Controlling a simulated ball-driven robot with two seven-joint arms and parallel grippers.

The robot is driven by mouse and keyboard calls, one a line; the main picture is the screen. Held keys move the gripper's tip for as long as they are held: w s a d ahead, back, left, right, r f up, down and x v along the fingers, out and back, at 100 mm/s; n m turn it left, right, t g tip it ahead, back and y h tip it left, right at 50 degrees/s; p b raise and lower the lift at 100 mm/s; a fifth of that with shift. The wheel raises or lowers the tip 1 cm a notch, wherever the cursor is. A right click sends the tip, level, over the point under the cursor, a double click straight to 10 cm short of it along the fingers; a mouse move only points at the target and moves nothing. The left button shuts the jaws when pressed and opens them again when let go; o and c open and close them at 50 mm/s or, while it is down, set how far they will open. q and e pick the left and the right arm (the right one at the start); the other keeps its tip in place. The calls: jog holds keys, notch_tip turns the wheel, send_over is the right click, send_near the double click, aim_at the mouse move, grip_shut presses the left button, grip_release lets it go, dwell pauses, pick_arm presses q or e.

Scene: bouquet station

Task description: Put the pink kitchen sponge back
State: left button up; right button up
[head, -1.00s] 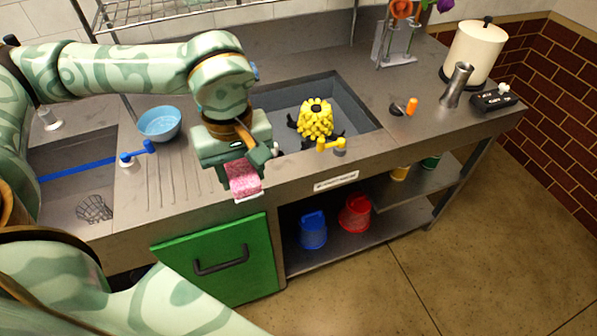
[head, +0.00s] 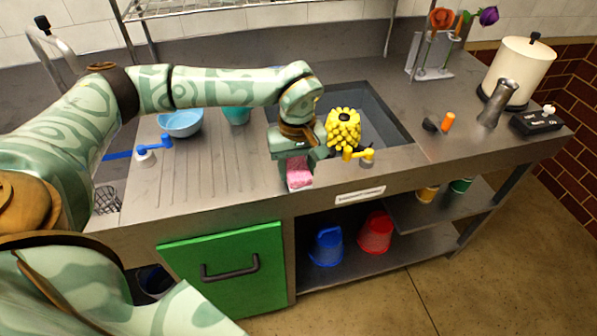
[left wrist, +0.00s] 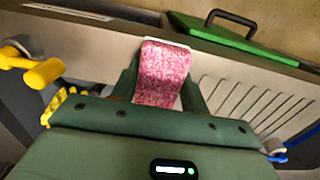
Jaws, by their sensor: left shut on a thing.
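The pink kitchen sponge (head: 299,172) has a mottled pink face and a pale edge. My left gripper (head: 298,165) is shut on it and holds it near the front edge of the steel counter, left of the yellow tap handle. In the left wrist view the sponge (left wrist: 162,74) sits between the two green fingers (left wrist: 160,85), in front of the counter's front edge. I cannot tell its exact height above the counter. My right gripper is not in view.
A sink (head: 385,122) holds a spiky yellow thing (head: 343,128). A yellow tap handle (head: 358,154) stands close to the gripper's right. A blue bowl (head: 180,123) and ribbed drainboard (head: 190,175) lie left. A green door (head: 225,270) is below.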

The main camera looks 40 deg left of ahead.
aim_at(298, 166)
pick_arm(q)
jog(key=shift+f, duration=0.6)
jog(key=shift+r, duration=0.15)
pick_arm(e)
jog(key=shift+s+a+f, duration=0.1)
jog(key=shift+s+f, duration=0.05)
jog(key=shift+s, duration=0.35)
pick_arm(q)
jog(key=o, duration=1)
jog(key=shift+c, duration=0.2)
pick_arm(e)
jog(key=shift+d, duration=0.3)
pick_arm(q)
notch_tip(298, 166, up, 12)
jog(key=p, duration=0.3)
jog(key=shift+p, duration=0.4)
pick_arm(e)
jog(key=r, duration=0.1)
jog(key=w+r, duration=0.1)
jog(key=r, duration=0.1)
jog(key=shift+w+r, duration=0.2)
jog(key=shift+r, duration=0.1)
pick_arm(q)
jog(key=shift+w, duration=0.1)
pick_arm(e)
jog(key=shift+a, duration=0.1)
